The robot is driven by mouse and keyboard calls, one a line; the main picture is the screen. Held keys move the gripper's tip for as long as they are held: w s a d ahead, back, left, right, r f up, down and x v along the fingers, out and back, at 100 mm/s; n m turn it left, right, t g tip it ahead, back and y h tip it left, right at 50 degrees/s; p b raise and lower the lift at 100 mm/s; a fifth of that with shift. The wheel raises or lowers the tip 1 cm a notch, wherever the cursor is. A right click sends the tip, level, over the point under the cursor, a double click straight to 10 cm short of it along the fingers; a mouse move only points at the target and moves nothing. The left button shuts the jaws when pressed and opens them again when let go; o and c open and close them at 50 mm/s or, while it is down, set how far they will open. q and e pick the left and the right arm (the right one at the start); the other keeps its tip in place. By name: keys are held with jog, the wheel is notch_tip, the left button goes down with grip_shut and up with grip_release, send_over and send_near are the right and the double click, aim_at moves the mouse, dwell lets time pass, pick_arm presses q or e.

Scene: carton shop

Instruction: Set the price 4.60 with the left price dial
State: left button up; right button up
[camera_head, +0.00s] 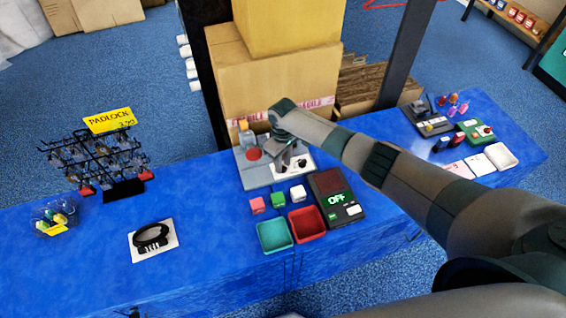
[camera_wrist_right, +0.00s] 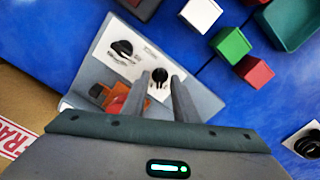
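A grey price board (camera_head: 258,178) stands on the blue table, with a white card on it. It also shows in the right wrist view (camera_wrist_right: 207,102). My right gripper (camera_head: 287,160) is over the board and hides the dial in the head view. In the wrist view its two fingers (camera_wrist_right: 160,84) are apart, one on each side of the dial. Contact with the dial cannot be made out. No set price is legible. My left gripper is not clearly visible.
In front of the board are red, green and white cubes (camera_head: 278,199), a teal tray (camera_head: 275,236), a red tray (camera_head: 307,224) and a device reading OFF (camera_head: 338,200). Cartons (camera_head: 270,85) stand behind.

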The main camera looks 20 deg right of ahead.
notch_tip(320, 180, up, 17)
jog(key=b, duration=0.3)
jog(key=shift+r+b, duration=0.2)
jog(key=shift+b, duration=0.1)
dwell(0.7)
